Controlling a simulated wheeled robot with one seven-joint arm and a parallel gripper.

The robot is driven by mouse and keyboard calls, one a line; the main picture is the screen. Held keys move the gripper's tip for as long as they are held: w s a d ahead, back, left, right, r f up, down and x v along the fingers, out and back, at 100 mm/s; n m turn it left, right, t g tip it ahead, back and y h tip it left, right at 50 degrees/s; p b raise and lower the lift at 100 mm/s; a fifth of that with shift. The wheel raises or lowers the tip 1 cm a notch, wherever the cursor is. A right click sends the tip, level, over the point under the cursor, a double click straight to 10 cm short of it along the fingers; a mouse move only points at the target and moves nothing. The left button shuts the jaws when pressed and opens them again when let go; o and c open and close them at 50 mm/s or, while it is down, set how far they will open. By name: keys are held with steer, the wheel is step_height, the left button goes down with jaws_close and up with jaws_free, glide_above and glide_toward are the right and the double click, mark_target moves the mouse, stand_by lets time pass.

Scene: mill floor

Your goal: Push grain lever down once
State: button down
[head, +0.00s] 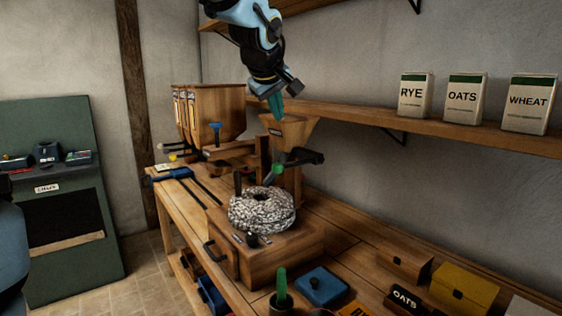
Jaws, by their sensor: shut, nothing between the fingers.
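My gripper (275,105) is shut and empty, pointing down just above the top of a wooden hopper (287,128). Below it, a dark lever with a green end (278,169) sticks out from the hopper's side, above the speckled millstone (262,210). The gripper is above this lever and apart from it. A blue T-shaped handle (216,132) stands at the larger wooden bins to the left. No label shows which of these is the grain lever.
A wall shelf (450,132) with RYE, OATS and WHEAT packs runs behind. A green cabinet (112,225) stands left.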

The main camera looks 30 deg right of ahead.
steer(key=shift+f, duration=0.1)
steer(key=b, duration=0.5)
glide_above(277, 166)
step_height(277, 166, down, 8)
steer(key=shift+r, duration=0.25)
steer(key=shift+f+b, duration=0.6)
steer(key=shift+b, duration=0.4)
